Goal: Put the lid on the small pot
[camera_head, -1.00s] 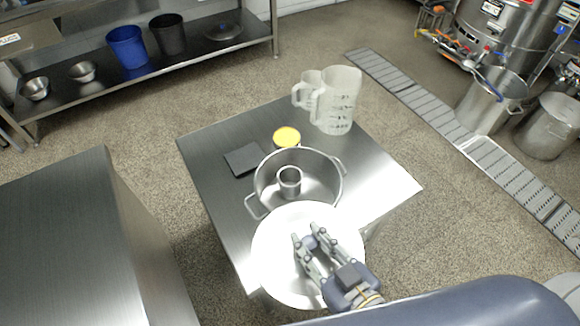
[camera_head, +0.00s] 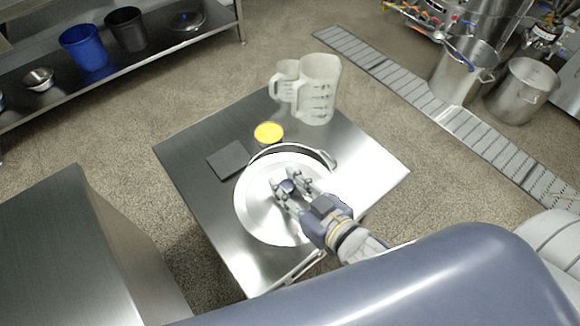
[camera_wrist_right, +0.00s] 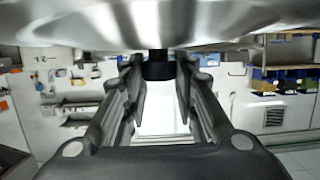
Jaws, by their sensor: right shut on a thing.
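The round metal lid (camera_head: 256,222) is held by my right gripper (camera_head: 288,188), which is shut on the lid's dark knob. In the right wrist view the fingers (camera_wrist_right: 160,85) close around the black knob (camera_wrist_right: 158,66) under the lid's shiny surface (camera_wrist_right: 150,22). The small pot (camera_head: 312,150) stands on the steel table, mostly hidden beneath the lid; only its far rim and a handle (camera_head: 327,160) show. I cannot tell whether the lid touches the pot's rim. My left gripper is not in view.
On the table (camera_head: 205,148) are a dark square pad (camera_head: 229,160), a can with a yellow top (camera_head: 268,133), and clear measuring jugs (camera_head: 316,88) at the back. The table's right side is bare. Another steel surface (camera_head: 75,250) stands at left, and a shelf with bins (camera_head: 86,47) behind.

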